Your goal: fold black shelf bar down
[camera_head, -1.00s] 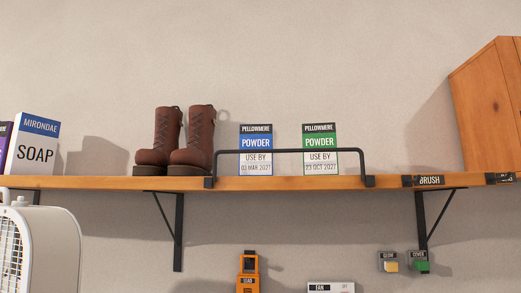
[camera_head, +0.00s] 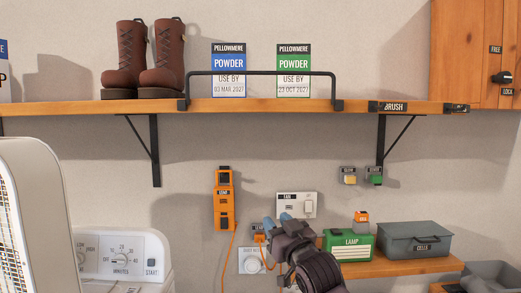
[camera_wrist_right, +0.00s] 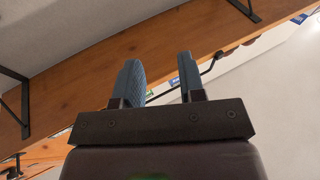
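The black shelf bar (camera_head: 262,73) stands upright along the front edge of the wooden shelf (camera_head: 230,105), in front of two powder boxes, one blue (camera_head: 228,62) and one green (camera_head: 293,64). My right gripper (camera_head: 279,219) is below the shelf in the head view, apart from the bar. In the right wrist view its two blue-grey fingers (camera_wrist_right: 160,80) are apart with nothing between them, and the shelf's underside (camera_wrist_right: 90,75) lies beyond. Part of the black bar (camera_wrist_right: 212,66) shows just right of the fingers. My left gripper is not in view.
Brown boots (camera_head: 144,60) stand left of the bar. Black brackets (camera_head: 154,150) hold the shelf from below. A wooden cabinet (camera_head: 475,50) is at upper right. A green lamp box (camera_head: 347,246) and a grey box (camera_head: 415,238) stand on a lower shelf. A white heater (camera_head: 40,220) is at left.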

